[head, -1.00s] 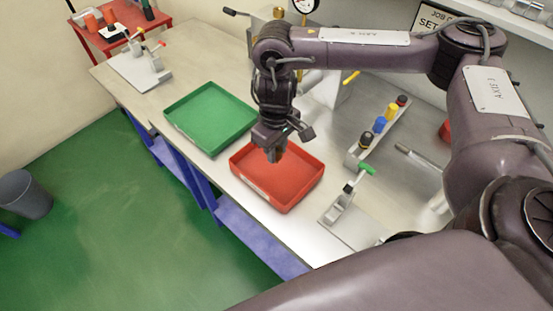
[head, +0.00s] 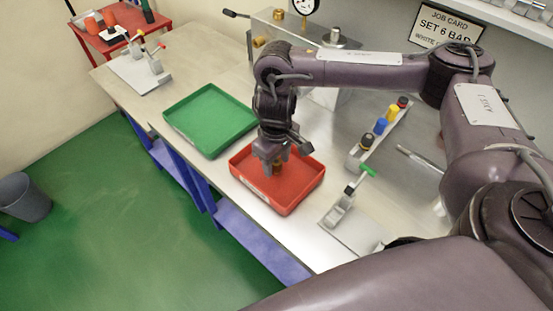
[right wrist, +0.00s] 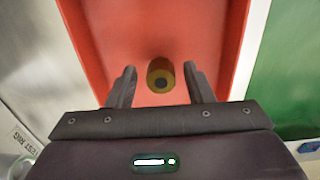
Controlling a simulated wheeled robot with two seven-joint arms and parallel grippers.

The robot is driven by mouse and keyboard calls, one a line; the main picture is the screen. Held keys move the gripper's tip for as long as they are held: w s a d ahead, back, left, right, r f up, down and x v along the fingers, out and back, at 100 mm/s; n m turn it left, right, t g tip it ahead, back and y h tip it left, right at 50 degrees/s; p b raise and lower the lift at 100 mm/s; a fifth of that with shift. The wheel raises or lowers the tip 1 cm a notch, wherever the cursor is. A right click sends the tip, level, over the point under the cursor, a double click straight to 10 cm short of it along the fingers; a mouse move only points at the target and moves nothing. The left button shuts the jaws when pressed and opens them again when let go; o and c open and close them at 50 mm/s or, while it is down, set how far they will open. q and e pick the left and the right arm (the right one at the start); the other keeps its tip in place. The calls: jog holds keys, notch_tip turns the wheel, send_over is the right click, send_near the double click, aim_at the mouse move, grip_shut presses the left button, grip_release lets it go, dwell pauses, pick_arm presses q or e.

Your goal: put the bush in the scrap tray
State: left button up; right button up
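The bush (right wrist: 160,74), a small brass-coloured cylinder with a dark bore, is between the fingers of my right gripper (right wrist: 160,76) in the right wrist view. There is a gap on each side of it, so the gripper is open. In the head view the right gripper (head: 276,166) is low over the red tray (head: 305,185), and the bush shows only as a small brownish patch under it. The bush appears to be on the tray floor, but contact is hard to judge. My left gripper is not in view.
A green tray (head: 209,119) lies left of the red one. A clamp with a green handle (head: 340,213) stands close on the right, with a rack of coloured knobs (head: 378,130) behind it. Another clamp (head: 139,69) is at the far left bench end.

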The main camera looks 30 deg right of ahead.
aim_at(276, 161)
notch_tip(276, 161, up, 12)
jog(key=p, duration=0.2)
jog(key=shift+r, duration=0.15)
dwell(0.8)
